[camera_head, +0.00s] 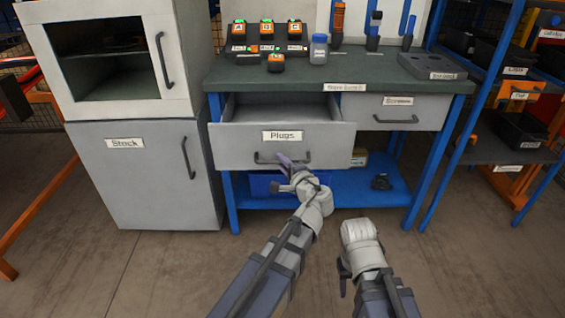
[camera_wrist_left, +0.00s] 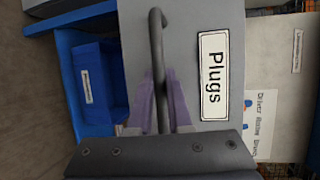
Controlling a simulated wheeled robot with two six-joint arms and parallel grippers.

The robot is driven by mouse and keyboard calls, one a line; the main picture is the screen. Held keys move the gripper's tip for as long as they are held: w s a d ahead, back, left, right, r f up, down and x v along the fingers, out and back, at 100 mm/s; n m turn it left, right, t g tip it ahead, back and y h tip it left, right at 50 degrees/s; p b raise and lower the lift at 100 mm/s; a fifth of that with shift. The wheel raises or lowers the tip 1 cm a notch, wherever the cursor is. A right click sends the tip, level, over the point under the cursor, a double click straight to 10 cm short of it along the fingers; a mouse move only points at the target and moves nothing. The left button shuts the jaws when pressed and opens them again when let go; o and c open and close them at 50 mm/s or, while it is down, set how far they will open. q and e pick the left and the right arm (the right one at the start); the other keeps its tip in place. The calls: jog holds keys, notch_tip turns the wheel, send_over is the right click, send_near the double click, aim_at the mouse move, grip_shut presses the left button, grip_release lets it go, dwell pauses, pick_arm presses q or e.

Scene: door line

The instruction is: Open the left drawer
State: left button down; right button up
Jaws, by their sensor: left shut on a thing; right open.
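The left drawer (camera_head: 235,148), grey and labelled "Plugs", stands pulled out from under the bench top, with its grey inside partly showing. Its dark bar handle (camera_head: 303,157) is on the front, below the label. My left gripper (camera_head: 287,163) is at this handle. In the left wrist view the fingers (camera_wrist_left: 162,100) are closed around the handle bar (camera_wrist_left: 157,45), beside the "Plugs" label (camera_wrist_left: 213,76). My right gripper (camera_head: 343,270) is low in front of the bench, away from the drawer and empty; its fingertips are mostly hidden by the wrist.
The right drawer (camera_head: 430,110), labelled "Screws", is closed. The bench top (camera_head: 370,75) holds orange-black chargers (camera_head: 266,38), a jar (camera_head: 318,50) and tools. A cabinet labelled "Stock" (camera_head: 150,180) stands close on the left. A blue bin (camera_wrist_left: 98,88) is on the lower shelf. The floor in front is clear.

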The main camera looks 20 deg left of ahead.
pick_arm(q)
jog(key=c, duration=0.8)
grip_release()
jog(key=shift+c, duration=0.2)
jog(key=shift+s, duration=0.1)
